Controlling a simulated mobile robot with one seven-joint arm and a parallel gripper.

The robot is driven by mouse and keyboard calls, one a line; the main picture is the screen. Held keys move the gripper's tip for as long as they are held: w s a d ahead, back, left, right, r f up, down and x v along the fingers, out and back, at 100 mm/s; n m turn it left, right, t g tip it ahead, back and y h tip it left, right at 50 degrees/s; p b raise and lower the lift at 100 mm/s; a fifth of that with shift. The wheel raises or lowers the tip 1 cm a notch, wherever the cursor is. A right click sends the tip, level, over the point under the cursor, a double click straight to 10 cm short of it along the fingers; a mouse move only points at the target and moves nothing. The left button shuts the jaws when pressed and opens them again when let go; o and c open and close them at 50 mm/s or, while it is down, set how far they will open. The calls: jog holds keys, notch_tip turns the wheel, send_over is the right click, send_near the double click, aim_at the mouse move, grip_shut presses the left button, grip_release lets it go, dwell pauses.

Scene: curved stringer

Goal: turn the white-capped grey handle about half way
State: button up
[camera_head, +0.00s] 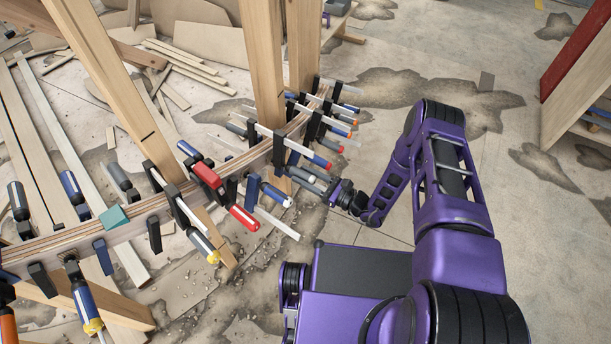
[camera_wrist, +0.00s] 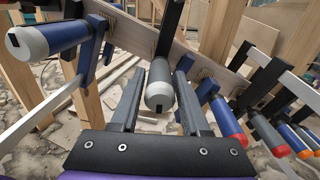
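The white-capped grey handle (camera_wrist: 160,95) is in the middle of the wrist view, its white end with a dark slot facing me. My gripper (camera_wrist: 158,82) is open, with one finger on each side of the handle. A narrow gap shows on the left; on the right the finger is very close, and I cannot tell if it touches. In the head view my gripper (camera_head: 331,187) is at the near side of the curved stringer, where the arm and handles crowd together and the fingers are too small to read.
The curved laminated stringer (camera_head: 138,227) carries several clamps. A blue handle with a white cap (camera_wrist: 45,40) sticks out at the left, and a blue one with a red cap (camera_wrist: 227,121) is close to the right finger. Wooden posts (camera_head: 262,70) stand behind.

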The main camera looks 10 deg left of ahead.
grip_shut()
jog(key=shift+m, duration=0.3)
jog(key=m, duration=0.3)
jog(key=shift+d, duration=0.1)
jog(key=m, duration=0.9)
jog(key=shift+f+m, duration=0.1)
jog(key=shift+m, duration=2.4)
